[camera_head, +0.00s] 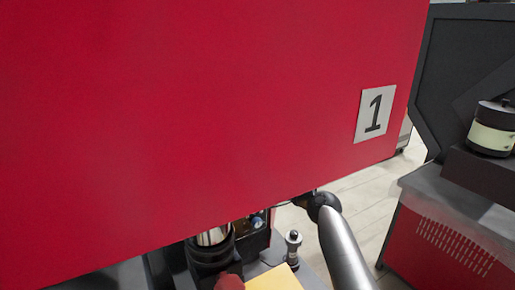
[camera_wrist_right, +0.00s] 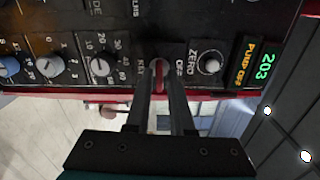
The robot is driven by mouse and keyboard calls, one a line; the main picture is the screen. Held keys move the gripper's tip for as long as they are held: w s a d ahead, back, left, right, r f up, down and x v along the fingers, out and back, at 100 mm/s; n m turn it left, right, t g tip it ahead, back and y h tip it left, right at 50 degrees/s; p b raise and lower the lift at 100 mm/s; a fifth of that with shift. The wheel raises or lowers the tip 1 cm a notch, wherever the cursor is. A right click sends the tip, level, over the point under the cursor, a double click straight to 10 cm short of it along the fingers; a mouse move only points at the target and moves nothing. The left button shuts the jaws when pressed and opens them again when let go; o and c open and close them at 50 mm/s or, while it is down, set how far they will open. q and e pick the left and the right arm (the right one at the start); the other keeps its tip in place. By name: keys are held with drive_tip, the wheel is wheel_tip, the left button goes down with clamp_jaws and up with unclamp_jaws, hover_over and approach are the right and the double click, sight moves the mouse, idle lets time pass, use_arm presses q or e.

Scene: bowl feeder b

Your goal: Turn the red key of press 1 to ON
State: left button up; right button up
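Press 1 fills the head view as a large red housing (camera_head: 200,110) with a grey plate marked "1" (camera_head: 375,113). In the right wrist view, the red key (camera_wrist_right: 160,76) sits in the dark control panel (camera_wrist_right: 120,22), beside an "OFF" label (camera_wrist_right: 180,67). My right gripper (camera_wrist_right: 161,82) has one finger on each side of the key. Whether the fingers press on it or leave a small gap cannot be told. The key's base is partly hidden by the fingers. My left gripper is not in view.
On the same panel are a ZERO knob (camera_wrist_right: 209,62), a white-marked dial (camera_wrist_right: 101,65), another dial (camera_wrist_right: 49,65) and a blue knob (camera_wrist_right: 8,66). A display (camera_wrist_right: 255,65) reads "203" and "PUMP OFF". Another red-sided machine (camera_head: 440,235) stands at the right, past open floor.

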drive_tip(key=o, duration=0.3)
drive_tip(key=shift+o, duration=0.2)
drive_tip(key=p+v, duration=0.3)
drive_tip(key=v, duration=0.4)
drive_tip(key=shift+p, duration=0.4)
drive_tip(key=shift+s, duration=0.15)
